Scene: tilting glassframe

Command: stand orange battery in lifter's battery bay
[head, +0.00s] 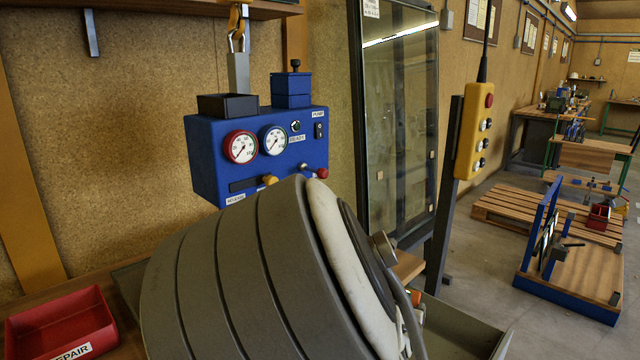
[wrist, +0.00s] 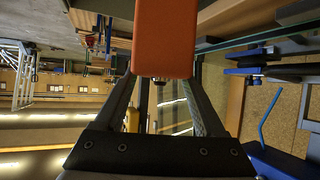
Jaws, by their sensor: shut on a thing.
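The orange battery (wrist: 165,38) is at the top middle of the wrist view, with a small dark metal piece at its lower end. My gripper (wrist: 164,74) is shut on it, one finger at each side. In the head view my own arm hides the gripper and most of what it holds; a small orange patch shows past the arm's right edge. The blue lifter unit (head: 262,150) hangs on the left with two gauges, knobs and a switch. An open black box (head: 228,105), seemingly the battery bay, sits on its top left. I cannot see inside it.
A blue block with a black knob (head: 291,90) stands on the unit's top right. A hook and shackle (head: 238,40) hang just above the black box. A glass panel (head: 395,120), yellow pendant (head: 474,130) and red tray (head: 60,325) stand around.

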